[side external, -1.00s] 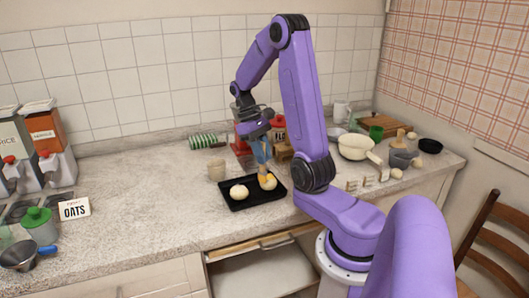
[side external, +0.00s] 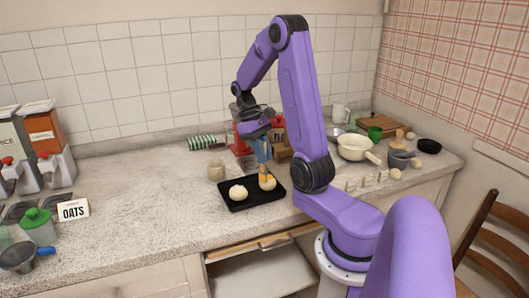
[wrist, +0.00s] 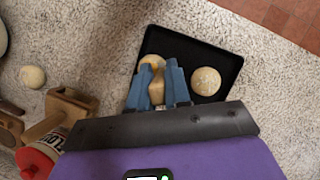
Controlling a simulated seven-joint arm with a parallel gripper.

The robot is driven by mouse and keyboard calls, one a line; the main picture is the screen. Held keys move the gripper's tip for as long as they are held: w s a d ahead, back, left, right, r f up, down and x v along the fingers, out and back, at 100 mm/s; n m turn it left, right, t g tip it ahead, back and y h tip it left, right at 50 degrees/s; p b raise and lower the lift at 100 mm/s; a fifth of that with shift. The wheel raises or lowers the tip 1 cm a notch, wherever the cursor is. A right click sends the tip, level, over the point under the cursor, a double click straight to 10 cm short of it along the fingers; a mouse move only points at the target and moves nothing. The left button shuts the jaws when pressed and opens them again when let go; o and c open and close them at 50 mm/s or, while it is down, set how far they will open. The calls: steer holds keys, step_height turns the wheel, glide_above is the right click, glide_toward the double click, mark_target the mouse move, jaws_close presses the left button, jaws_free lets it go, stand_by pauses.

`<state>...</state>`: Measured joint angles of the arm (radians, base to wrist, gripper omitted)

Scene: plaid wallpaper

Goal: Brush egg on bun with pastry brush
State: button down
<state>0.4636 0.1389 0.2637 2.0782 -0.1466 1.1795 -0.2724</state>
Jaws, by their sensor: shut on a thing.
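Two pale round buns sit on a black tray (side external: 238,205) on the counter. The left bun (side external: 237,192) stands clear; it also shows in the wrist view (wrist: 206,81). The right bun (side external: 270,184) is under my gripper, and its top edge shows in the wrist view (wrist: 153,62). My gripper (side external: 262,160) points down above this bun, its blue fingers shut on the pastry brush. The brush (side external: 264,179) has a yellow-orange lower end that meets or overlaps the right bun; I cannot tell if it touches. The brush also shows between the fingers in the wrist view (wrist: 157,88).
A beige cup (side external: 216,170) stands behind the tray. A red object (side external: 242,145) and a wooden block (side external: 284,155) are behind my gripper. A cream pan (side external: 355,148) and bowls stand at the right. The counter left of the tray is mostly clear.

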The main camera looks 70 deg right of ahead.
steer(key=shift+w+a, duration=0.1)
steer(key=shift+a, duration=0.4)
steer(key=shift+r, duration=0.15)
step_height(320, 180, up, 7)
stand_by(0.6)
